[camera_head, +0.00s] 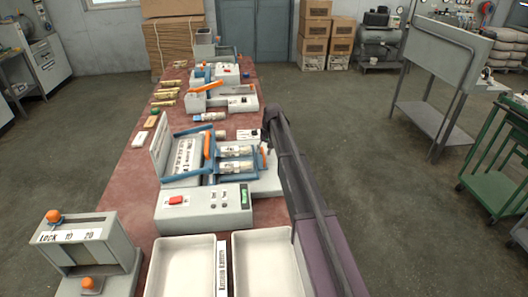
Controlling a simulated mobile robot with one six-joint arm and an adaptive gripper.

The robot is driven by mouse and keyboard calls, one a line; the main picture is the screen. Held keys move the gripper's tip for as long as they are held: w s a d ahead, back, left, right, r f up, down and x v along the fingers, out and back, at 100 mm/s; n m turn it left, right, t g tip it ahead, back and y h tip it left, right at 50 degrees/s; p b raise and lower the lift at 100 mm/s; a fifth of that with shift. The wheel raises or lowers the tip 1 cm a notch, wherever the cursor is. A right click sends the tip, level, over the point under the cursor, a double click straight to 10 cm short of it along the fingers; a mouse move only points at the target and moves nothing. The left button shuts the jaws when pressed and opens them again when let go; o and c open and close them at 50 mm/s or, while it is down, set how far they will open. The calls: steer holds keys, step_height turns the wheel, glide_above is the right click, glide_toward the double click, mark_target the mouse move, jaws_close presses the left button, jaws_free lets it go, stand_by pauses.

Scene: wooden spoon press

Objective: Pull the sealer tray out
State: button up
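The sealer (205,208) stands on the red bench in the middle, with a red button and a green display on its grey front box. Its blue tray (213,180) carries two pale labelled packets (235,152), one behind the other. A blue-edged panel with printed text (183,156) stands tilted up at the tray's left, with an orange handle (208,146) beside it. A small orange part shows at the tray's right end, close to my dark arm. My arm reaches along the bench's right side and covers that area.
Two white bins (187,265) stand at the near edge, right of a grey block with orange knobs (85,250). More grey devices (222,97) stand farther back on the bench (132,178). The floor (395,200) right of my arm is open, up to a green cart (495,165).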

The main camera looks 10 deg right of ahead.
jaws_close()
steer(key=shift+d, duration=3.15)
steer(key=shift+o, duration=1.1)
jaws_free()
steer(key=shift+d, duration=0.1)
steer(key=shift+a, duration=0.2)
